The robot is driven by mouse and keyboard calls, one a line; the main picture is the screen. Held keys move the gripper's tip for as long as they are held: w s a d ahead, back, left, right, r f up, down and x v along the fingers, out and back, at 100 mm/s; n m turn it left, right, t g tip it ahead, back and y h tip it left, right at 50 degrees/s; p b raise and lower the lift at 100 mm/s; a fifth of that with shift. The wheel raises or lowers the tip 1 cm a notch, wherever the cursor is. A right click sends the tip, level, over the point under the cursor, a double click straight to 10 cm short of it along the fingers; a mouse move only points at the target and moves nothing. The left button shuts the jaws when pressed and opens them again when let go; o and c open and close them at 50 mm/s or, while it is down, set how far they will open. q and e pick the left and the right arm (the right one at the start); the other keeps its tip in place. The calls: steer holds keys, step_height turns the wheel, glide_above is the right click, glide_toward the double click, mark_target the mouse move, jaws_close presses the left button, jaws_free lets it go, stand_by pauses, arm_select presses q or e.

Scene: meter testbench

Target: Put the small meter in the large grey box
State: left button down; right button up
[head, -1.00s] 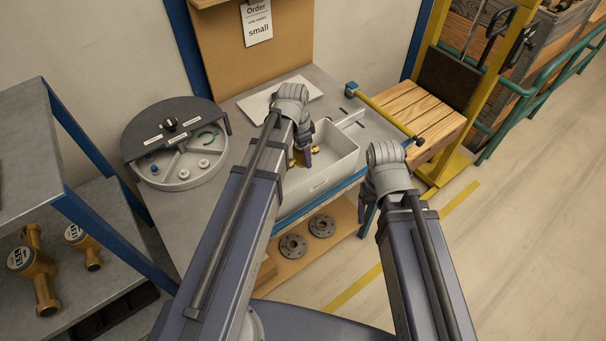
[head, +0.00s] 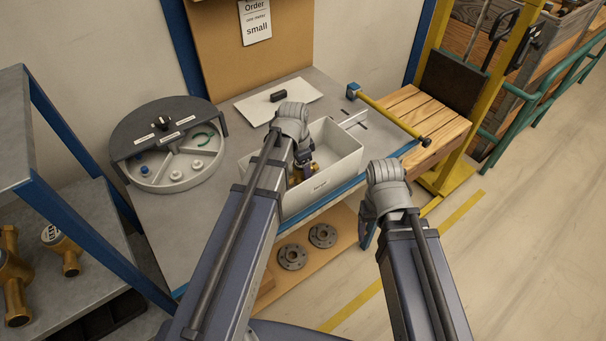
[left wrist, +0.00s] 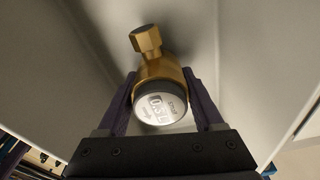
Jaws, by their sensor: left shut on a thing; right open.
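The small meter (left wrist: 159,85) is a brass body with a hexagonal end and a round white dial face. In the left wrist view it sits between the two fingers of my left gripper (left wrist: 160,105), which is shut on it. In the head view my left gripper (head: 303,172) reaches down inside the large grey box (head: 337,163), and only a bit of brass shows there. Grey box walls surround the meter in the wrist view; whether it touches the floor I cannot tell. My right gripper (head: 368,215) hangs in front of the bench, right of the box, mostly hidden by its wrist.
A round divided tray (head: 168,185) with small parts stands left of the box. A white board (head: 250,112) with a dark block lies behind. Larger brass meters (head: 14,285) stand on the left shelf. Two flanges (head: 292,257) lie below. An order sheet (head: 256,22) reads "small".

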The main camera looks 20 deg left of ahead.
arm_select(q)
steer(key=shift+r, duration=0.1)
steer(key=shift+c, duration=0.2)
jaws_free()
steer(key=r+p, duration=0.8)
steer(key=s+a+r+p, duration=0.1)
steer(key=r+p, duration=0.3)
stand_by(0.4)
